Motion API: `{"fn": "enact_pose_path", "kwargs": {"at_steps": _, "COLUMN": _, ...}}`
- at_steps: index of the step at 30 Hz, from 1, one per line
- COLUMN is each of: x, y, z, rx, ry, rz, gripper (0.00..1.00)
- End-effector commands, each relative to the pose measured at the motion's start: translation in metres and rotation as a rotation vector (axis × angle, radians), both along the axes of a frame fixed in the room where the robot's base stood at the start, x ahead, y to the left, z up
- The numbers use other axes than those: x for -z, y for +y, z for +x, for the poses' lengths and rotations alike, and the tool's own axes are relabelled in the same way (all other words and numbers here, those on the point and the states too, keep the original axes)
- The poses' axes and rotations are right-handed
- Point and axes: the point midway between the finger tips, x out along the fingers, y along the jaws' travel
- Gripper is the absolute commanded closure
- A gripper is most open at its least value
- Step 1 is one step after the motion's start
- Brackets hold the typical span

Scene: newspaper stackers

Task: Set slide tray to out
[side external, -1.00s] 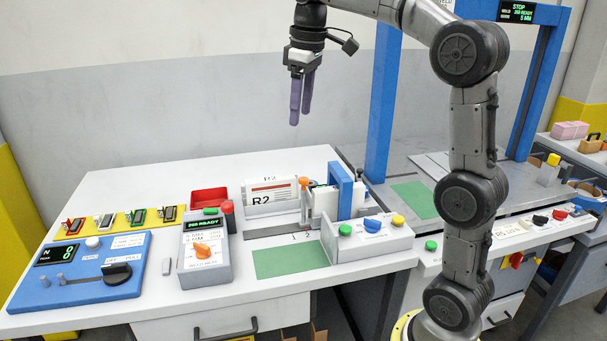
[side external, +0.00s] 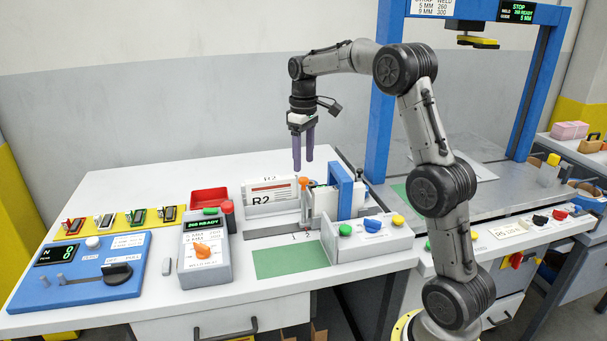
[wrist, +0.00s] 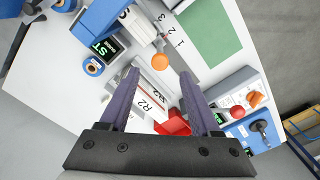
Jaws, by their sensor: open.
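My gripper (side external: 302,160) is open and empty, pointing down in the air above the back of the white table. An orange knob (side external: 304,183) stands below it, beside the white R2 holder (side external: 262,203) with printed sheets. In the wrist view the orange knob (wrist: 160,62) lies just beyond the gap between my fingertips (wrist: 159,76), and the R2 holder (wrist: 150,101) shows between the fingers. A grey strip marked with numbers (side external: 285,223) runs in front of the holder. I cannot tell for certain which part is the slide tray.
A blue arch (side external: 342,192) and a button box (side external: 370,240) stand right of the knob. A selector box (side external: 204,262), red bin (side external: 208,198) and blue panel (side external: 80,272) are at left. A green mat (side external: 290,259) lies in front. A tall blue frame (side external: 383,90) stands behind.

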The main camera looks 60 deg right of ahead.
Motion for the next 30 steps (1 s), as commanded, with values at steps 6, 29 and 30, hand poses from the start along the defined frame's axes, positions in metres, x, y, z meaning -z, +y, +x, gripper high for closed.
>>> {"fn": "enact_pose_path", "kwargs": {"at_steps": 6, "x": 0.035, "y": 0.0, "z": 0.0, "rx": 0.0, "ry": 0.001, "rz": 0.001, "gripper": 0.36}}
{"fn": "enact_pose_path", "kwargs": {"at_steps": 29, "x": 0.05, "y": 0.0, "z": 0.0, "rx": 0.0, "ry": -0.002, "rz": -0.001, "gripper": 0.81}}
{"fn": "enact_pose_path", "kwargs": {"at_steps": 30, "x": 0.05, "y": 0.0, "z": 0.0, "rx": 0.0, "ry": -0.002, "rz": -0.001, "gripper": 0.88}}
